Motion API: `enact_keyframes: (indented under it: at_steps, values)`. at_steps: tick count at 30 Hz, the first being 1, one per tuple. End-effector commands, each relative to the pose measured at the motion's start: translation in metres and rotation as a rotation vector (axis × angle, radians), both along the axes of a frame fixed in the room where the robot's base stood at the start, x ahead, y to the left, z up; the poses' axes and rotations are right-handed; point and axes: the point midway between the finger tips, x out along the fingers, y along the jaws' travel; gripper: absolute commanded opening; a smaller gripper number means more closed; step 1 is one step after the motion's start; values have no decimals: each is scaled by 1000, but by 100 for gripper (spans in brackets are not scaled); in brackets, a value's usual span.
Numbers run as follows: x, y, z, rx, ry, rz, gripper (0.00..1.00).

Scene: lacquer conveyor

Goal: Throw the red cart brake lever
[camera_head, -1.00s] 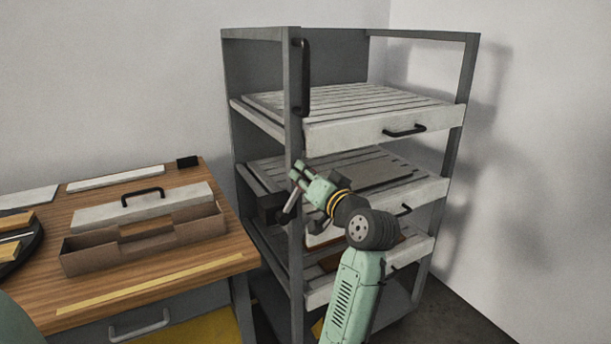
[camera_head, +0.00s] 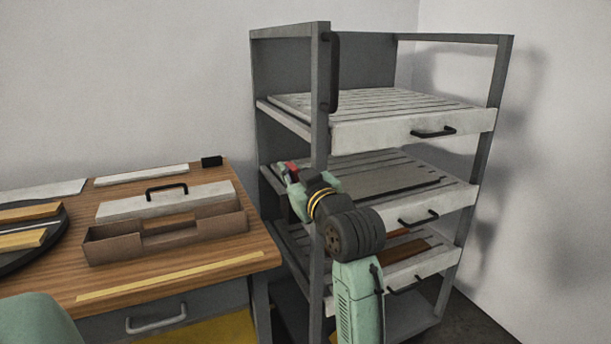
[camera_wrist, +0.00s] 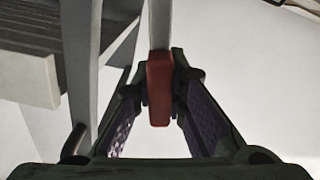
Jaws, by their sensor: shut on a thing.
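The red grip of the brake lever (camera_wrist: 159,92) is between the two fingers of my gripper (camera_wrist: 160,78) in the wrist view, with the lever's pale bar running up out of the picture. My gripper is shut on this red grip. In the head view the red end of the lever (camera_head: 291,168) shows at the tip of my gripper (camera_head: 290,174), beside the front left post of the grey cart (camera_head: 320,120). The lever's lower part and mount are mostly hidden behind my gripper and arm.
The cart holds several pale slatted trays (camera_head: 410,128) with black handles. A black upright handle (camera_head: 333,72) is on the near post. A wooden bench (camera_head: 170,265) with a brown open toolbox (camera_head: 110,247) stands left of the cart. A wall is close behind.

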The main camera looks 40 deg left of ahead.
Motion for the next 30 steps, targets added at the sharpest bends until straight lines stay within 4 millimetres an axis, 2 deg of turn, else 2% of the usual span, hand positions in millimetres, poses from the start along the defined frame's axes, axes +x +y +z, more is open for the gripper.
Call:
enact_keyframes:
  at_steps: [6, 15, 30]
  values:
    - [-17, 6, -9, -66, -161, -1, 0]
    - [-30, 12, -16, -125, -301, -1, 0]
    - [-36, 15, -18, -147, -351, 2, 0]
